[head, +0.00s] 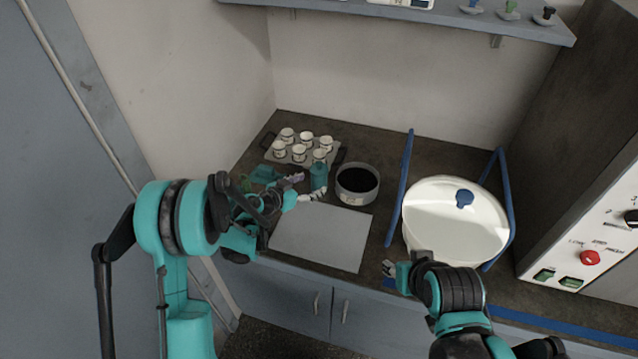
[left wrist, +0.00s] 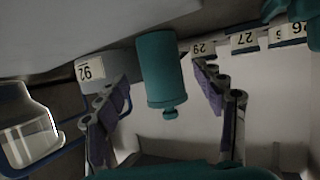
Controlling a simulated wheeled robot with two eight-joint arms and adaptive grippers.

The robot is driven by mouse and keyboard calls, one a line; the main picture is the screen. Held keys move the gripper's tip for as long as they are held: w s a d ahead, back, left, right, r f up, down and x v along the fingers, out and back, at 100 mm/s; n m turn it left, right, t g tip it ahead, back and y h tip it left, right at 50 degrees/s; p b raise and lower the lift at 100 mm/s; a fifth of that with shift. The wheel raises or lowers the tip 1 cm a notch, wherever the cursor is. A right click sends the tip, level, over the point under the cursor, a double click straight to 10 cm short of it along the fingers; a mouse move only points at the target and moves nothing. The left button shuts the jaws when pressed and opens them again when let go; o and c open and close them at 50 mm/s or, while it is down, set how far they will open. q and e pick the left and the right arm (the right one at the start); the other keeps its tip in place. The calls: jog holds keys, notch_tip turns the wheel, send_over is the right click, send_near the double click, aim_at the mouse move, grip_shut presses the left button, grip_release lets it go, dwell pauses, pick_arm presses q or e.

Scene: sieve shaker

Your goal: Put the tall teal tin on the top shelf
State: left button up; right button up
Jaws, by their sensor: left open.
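The tall teal tin (head: 318,176) stands upright on the dark counter, between the cup tray and a round pan. In the left wrist view the tin (left wrist: 160,72) appears upside down, with its knobbed lid pointing down in the picture. My left gripper (head: 308,187) is open at the tin. Its two fingers (left wrist: 163,105) are on either side of the tin with visible gaps. The top shelf (head: 480,24) runs along the back wall, only partly in view. My right gripper (head: 393,269) is at the counter's front, by the white lidded vessel; its jaws are too small to judge.
A tray (head: 271,157) with several numbered white cups is behind the tin. The round pan (head: 357,199) with dark contents is to its right. A pale sheet (head: 320,236) lies in front. The white lidded vessel (head: 440,235) stands between blue rails (head: 400,190). Small knobbed items (head: 510,12) occupy the shelf.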

aim_at(314, 180)
pick_arm(q)
jog(key=x, duration=0.1)
jog(key=b+x, duration=0.1)
jog(key=x, duration=0.1)
jog(key=b+x, duration=0.1)
jog(key=shift+w+d+r, duration=0.2)
jog(key=shift+w+d, duration=0.05)
jog(key=shift+w, duration=0.1)
jog(key=shift+w+d, duration=0.15)
jog(key=shift+w, duration=0.05)
jog(key=shift+c, duration=0.3)
jog(key=c, duration=1.4)
jog(key=shift+o, duration=0.2)
jog(key=shift+r, duration=0.15)
